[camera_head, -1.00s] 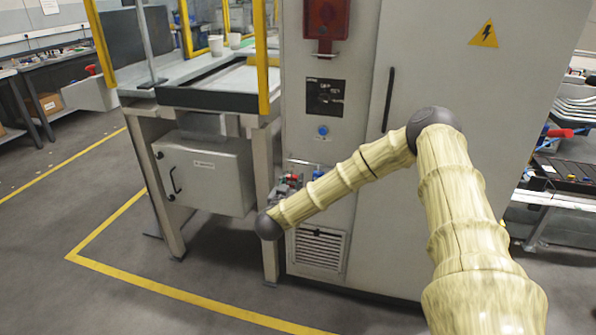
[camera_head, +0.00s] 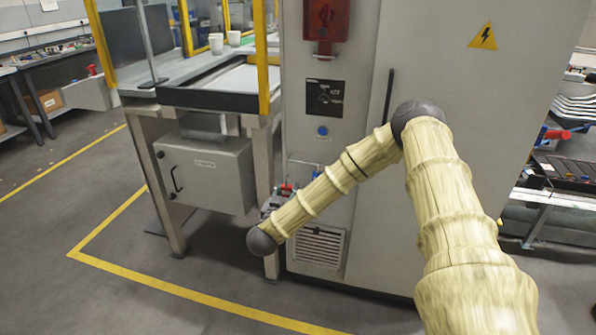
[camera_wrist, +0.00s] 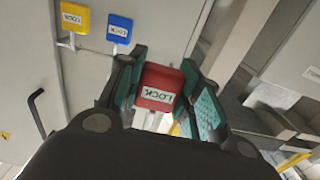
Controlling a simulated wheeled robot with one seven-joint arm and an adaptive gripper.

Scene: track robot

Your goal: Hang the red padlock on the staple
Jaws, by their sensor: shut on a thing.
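The red padlock (camera_wrist: 158,88), marked LOCK, is between the two green-padded fingers of my gripper (camera_wrist: 165,95) in the wrist view. The fingers are shut on its sides. A pale part, perhaps its shackle, shows just past the body. In the head view, my gripper (camera_head: 274,200) is in front of the lower part of the grey cabinet, with a small red patch (camera_head: 287,187) at it; my arm hides part of it. I cannot make out an empty staple in either view.
A yellow padlock (camera_wrist: 74,18) and a blue padlock (camera_wrist: 119,29) hang on the cabinet face at upper left in the wrist view. The tall grey cabinet (camera_head: 440,70) has a black handle (camera_head: 388,97). A grey box (camera_head: 205,175) under the bench stands left of my gripper.

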